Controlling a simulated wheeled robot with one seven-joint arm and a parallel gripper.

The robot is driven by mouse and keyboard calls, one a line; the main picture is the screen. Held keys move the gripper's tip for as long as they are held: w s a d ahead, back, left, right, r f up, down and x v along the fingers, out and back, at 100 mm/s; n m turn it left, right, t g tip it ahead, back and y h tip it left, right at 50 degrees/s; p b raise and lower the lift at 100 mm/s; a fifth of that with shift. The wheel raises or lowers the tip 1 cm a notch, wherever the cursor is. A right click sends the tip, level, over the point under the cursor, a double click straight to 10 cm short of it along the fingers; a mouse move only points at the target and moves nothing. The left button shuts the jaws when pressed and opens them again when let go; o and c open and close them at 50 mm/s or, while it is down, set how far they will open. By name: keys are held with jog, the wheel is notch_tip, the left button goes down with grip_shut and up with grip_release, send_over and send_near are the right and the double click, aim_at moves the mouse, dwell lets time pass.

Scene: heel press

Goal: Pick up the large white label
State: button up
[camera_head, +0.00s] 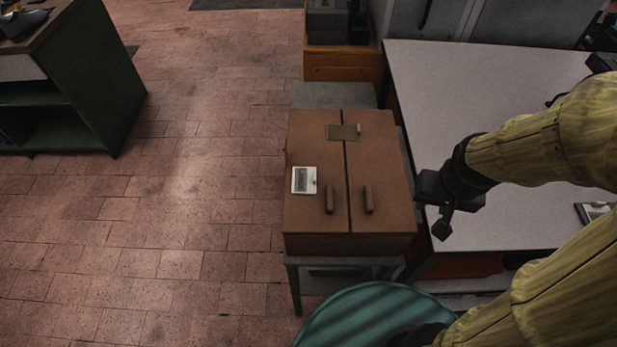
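A white label (304,181) with a grey printed patch lies on the left door of a brown two-door cabinet (316,222), left of the door handles. My gripper (436,209) is dark and hangs to the right of the cabinet, over the left edge of the pale table. It is apart from the label, with the right door between them. I see nothing held in it, but its fingers are too dark and small to tell whether they are open or shut.
A brass-coloured plate (342,132) spans the seam. The pale table (463,95) borders the cabinet on the right. A teal round surface (352,314) is in front. Tiled floor lies open at left.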

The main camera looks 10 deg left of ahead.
jog(key=w+a+r+n+g+p, duration=0.1)
jog(key=w+a+r+p, duration=0.1)
jog(key=a, duration=0.6)
jog(key=w+a+r+n+g+p, duration=0.1)
jog(key=a+r+p, duration=0.3)
jog(key=a, duration=0.4)
jog(key=w+a+r+p, duration=0.3)
jog(key=w+a+r, duration=0.1)
jog(key=a, duration=0.5)
jog(key=shift+n+g, duration=0.4)
jog(key=shift+f, duration=0.1)
jog(key=p, duration=0.2)
send_over(315, 175)
notch_tip(315, 175, down, 12)
jog(key=shift+s+d+f, duration=0.1)
jog(key=shift+s+d, duration=0.05)
jog(key=shift+f+p, duration=1.3)
jog(key=shift+f, duration=1.3)
